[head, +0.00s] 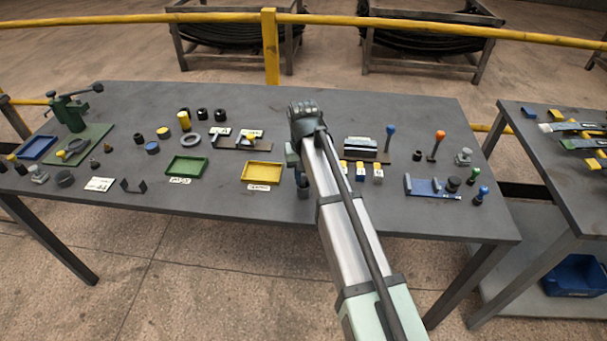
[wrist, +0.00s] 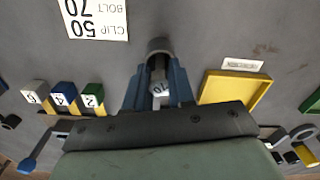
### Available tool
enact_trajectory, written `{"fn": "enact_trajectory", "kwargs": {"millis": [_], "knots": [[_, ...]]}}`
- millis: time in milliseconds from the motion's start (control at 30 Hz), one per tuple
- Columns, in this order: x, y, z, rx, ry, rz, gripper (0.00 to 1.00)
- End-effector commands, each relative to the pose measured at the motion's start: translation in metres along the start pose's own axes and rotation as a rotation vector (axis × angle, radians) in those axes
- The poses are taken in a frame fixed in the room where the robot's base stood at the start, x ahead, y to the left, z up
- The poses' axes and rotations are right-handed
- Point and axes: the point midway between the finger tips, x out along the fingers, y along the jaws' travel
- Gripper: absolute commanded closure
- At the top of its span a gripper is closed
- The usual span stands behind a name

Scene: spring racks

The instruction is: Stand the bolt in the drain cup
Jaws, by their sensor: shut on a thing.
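My gripper (wrist: 159,88) is shut on the bolt (wrist: 159,88), a grey piece marked 70 between the two blue-grey fingers in the wrist view. A dark round cup (wrist: 160,46), which looks like the drain cup, shows just beyond the fingertips. It also shows in the head view (head: 304,192), beside my arm and right of the yellow tray. The bolt's lower end is hidden, so I cannot tell whether it is inside the cup or above it. In the head view my arm hides most of the gripper and the bolt.
The yellow tray (wrist: 235,88) lies close beside the gripper. A card reading CLIP 50, BOLT 70 (wrist: 94,18) lies flat near the cup. Several numbered blocks (wrist: 64,94) stand on the other side. A green tray (head: 187,167) and small parts lie farther left.

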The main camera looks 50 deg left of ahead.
Motion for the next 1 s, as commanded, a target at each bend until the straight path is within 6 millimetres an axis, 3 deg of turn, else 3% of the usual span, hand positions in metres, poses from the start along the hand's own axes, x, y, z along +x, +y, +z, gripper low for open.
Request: {"fn": "enact_trajectory", "kwargs": {"millis": [267,300,567,867,1000], "knots": [[0.003,0.000,0.000,0.000,0.000,0.000,1.00],[0.002,0.000,0.000,0.000,0.000,0.000,0.73],[0.002,0.000,0.000,0.000,0.000,0.000,0.48],[0.001,0.000,0.000,0.000,0.000,0.000,0.47],[-0.009,0.000,-0.001,0.000,0.002,0.000,0.47]]}}
